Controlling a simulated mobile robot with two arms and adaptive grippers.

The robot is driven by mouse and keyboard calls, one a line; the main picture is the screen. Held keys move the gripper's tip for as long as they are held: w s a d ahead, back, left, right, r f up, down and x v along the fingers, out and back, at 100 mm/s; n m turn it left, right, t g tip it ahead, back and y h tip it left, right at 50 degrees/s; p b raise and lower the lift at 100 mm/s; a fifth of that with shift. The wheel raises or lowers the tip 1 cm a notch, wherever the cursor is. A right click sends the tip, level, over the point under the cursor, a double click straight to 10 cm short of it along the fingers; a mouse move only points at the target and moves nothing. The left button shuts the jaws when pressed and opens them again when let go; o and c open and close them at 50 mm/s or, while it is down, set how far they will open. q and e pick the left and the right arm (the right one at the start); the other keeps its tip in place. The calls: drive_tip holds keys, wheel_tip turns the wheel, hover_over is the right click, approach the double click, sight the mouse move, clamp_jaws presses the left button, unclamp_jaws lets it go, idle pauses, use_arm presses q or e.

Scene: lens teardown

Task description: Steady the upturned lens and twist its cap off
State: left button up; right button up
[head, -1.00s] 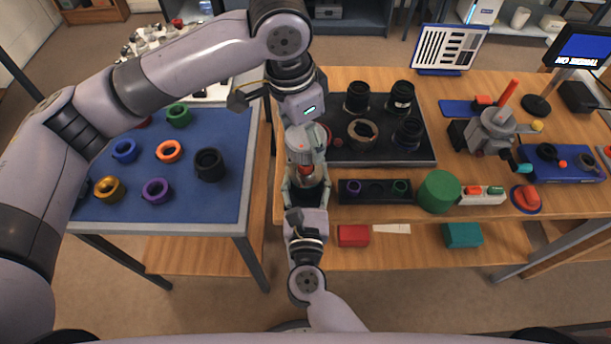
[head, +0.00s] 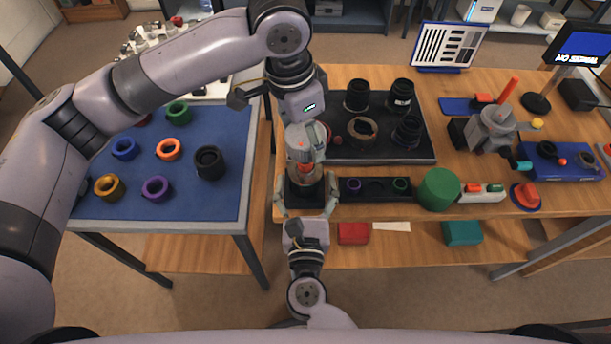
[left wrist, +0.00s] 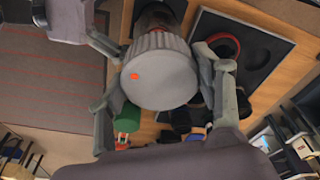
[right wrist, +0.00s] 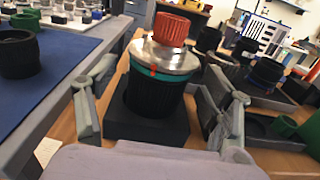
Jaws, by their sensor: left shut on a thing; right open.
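The lens (right wrist: 152,95) stands upright on a square black block (right wrist: 150,137) in the right wrist view. It has a black ribbed barrel, a teal ring, a silver flange and a red ribbed part (right wrist: 172,28) on top. A grey ribbed cap (left wrist: 158,78) with an orange dot is between the fingers of my left gripper (head: 304,150), shut on it above the lens. My right gripper (head: 306,192) is open, its fingers on either side of the lens and block, apart from the barrel. In the head view the left gripper and cap hide much of the lens.
A blue mat (head: 225,128) with several coloured rings lies on the left table. A dark tray (head: 345,153) with several lens barrels is behind, to the right. A black strip holder (head: 376,198) and a green cylinder (head: 439,191) stand close on the right.

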drive_tip(key=shift+s+r, duration=0.25)
drive_tip(key=shift+s, duration=0.85)
drive_tip(key=shift+s+r, duration=0.2)
drive_tip(key=shift+s, duration=0.85)
drive_tip(key=shift+s+r, duration=0.25)
drive_tip(key=shift+s, duration=0.85)
